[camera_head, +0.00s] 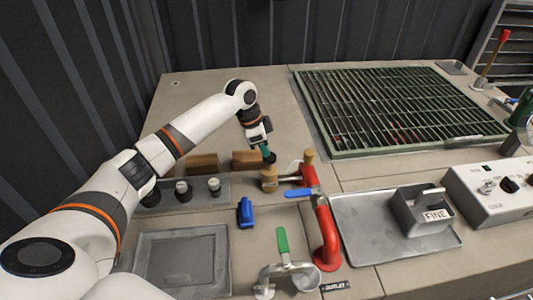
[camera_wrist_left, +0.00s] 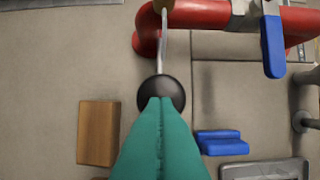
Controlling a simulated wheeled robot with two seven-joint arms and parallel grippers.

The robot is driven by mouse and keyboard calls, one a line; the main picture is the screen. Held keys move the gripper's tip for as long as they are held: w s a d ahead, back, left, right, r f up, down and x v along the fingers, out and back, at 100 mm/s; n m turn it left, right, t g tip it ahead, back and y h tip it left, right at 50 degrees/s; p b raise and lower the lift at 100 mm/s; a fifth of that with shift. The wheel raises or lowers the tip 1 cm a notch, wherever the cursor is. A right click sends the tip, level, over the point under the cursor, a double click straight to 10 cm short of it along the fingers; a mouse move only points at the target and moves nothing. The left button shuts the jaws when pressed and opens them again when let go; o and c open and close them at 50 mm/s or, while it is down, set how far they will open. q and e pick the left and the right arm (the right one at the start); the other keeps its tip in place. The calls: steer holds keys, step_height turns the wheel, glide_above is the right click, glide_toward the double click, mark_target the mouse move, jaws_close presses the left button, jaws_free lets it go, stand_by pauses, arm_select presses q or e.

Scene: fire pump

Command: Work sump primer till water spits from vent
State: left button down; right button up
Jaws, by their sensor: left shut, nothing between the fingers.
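My left gripper (camera_head: 267,151) has teal fingers and points down over the middle of the bench. In the left wrist view its fingers (camera_wrist_left: 158,103) are shut with nothing between them. A black ball knob (camera_wrist_left: 162,86) on a thin metal rod (camera_wrist_left: 160,52) is right at the fingertips; I cannot tell whether they touch it. I see no spitting water. The right gripper is not in view.
Wooden blocks (camera_head: 203,164) and a blue item (camera_head: 246,212) lie nearby. A red pipe with a blue lever (camera_head: 300,194) and a green-handled valve (camera_head: 282,242) stand in front. A green grating (camera_head: 395,100), a tray with a "FINE" box (camera_head: 420,212) and a control panel (camera_head: 490,208) are right.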

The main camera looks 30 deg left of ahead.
arm_select(q)
steer(key=b+v, duration=0.1)
steer(key=v, duration=0.8)
steer(key=shift+a+r, duration=0.15)
steer(key=shift+r, duration=0.2)
stand_by(0.8)
